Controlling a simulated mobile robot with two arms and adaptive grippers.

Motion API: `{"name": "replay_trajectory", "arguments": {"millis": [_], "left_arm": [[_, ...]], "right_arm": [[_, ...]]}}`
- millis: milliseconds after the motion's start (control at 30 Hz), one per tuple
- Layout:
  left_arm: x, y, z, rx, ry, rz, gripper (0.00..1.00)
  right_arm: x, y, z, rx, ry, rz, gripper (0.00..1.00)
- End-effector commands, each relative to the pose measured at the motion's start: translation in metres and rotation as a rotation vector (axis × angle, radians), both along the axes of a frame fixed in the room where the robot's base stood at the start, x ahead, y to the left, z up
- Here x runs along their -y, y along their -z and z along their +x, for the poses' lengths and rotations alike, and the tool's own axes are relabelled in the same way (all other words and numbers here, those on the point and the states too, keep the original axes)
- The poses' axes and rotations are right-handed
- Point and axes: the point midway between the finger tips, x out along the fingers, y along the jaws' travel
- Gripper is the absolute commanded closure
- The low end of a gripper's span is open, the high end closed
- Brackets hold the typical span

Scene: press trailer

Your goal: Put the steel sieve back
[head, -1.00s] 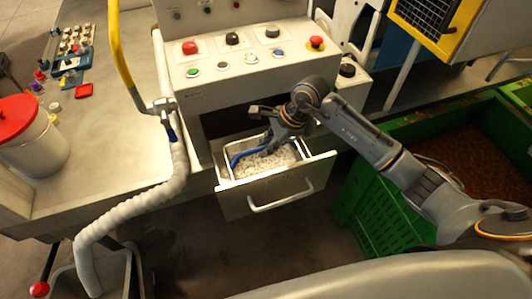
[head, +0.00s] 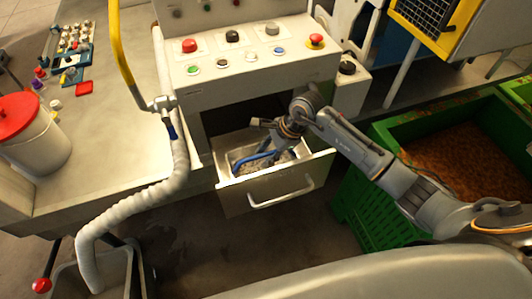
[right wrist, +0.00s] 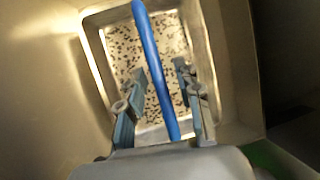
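The steel sieve (head: 232,159) sits in the pulled-out drawer (head: 283,187) of the grey press cabinet. Its blue handle (head: 252,157) arches over the top. In the right wrist view, the blue handle (right wrist: 156,70) runs between the fingers of my right gripper (right wrist: 159,80), above a floor (right wrist: 122,60) speckled with dark marks. The fingers stand apart, with a gap on both sides of the handle. In the head view, my right gripper (head: 283,131) reaches down over the drawer, its fingertips partly hidden. My left gripper is not in view.
A button panel (head: 250,62) lies above the drawer. A pale hose (head: 150,205) hangs at the left. A worktop with a red-lidded white bucket (head: 38,145) stands farther left. A green crate (head: 375,212) of brown granules stands close right.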

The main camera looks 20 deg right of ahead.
Motion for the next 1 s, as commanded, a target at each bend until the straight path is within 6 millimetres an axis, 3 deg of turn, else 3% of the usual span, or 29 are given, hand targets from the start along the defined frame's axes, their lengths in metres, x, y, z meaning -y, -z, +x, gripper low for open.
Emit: {"name": "replay_trajectory", "arguments": {"millis": [367,800,1000], "left_arm": [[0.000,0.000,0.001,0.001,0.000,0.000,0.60],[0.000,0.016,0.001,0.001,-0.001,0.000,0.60],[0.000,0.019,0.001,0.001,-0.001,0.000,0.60]], "right_arm": [[0.005,-0.011,0.000,0.003,0.002,-0.003,0.66],[0.040,-0.090,-0.016,0.004,0.001,-0.003,0.66],[0.047,-0.108,-0.020,0.000,0.000,-0.001,0.66]]}}
